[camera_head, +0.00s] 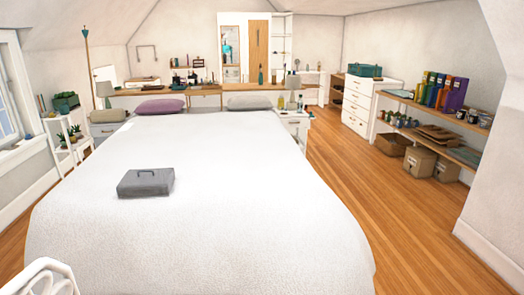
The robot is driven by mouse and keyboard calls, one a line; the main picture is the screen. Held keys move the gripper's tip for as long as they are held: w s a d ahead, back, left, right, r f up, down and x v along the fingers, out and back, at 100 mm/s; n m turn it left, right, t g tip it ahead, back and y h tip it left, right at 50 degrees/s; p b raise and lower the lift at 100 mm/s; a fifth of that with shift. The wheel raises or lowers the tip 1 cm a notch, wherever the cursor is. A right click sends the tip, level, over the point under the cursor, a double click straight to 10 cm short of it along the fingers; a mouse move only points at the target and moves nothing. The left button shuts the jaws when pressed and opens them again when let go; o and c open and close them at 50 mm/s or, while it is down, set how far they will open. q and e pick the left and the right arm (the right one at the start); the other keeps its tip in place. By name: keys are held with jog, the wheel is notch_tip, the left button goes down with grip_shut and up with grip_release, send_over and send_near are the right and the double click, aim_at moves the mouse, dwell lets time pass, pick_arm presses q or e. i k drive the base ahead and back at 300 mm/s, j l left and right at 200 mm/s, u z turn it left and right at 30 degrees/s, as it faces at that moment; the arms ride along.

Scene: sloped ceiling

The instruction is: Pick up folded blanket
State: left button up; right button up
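No thing in view is clearly a folded blanket. A beige-grey flat bundle (108,115) lies at the far left beside the head of the bed; it may be folded cloth, but it is too small to tell. A dark grey box-shaped thing (146,183) with a handle on top lies on the white bed (235,215), left of its middle.
A purple pillow (160,107) and a pale pillow (248,102) lie at the bed's head. Shelves (440,108) line the right wall. Wooden floor (385,200) right of the bed is clear.

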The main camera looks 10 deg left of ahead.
aim_at(150, 182)
jog(key=i+j+u, duration=0.2)
jog(key=i+u, duration=0.2)
jog(key=i, duration=0.25)
jog(key=i+u, duration=0.35)
jog(key=i, duration=0.3)
jog(key=i+l+u, duration=0.2)
jog(key=i+u, duration=0.2)
jog(key=i, duration=0.25)
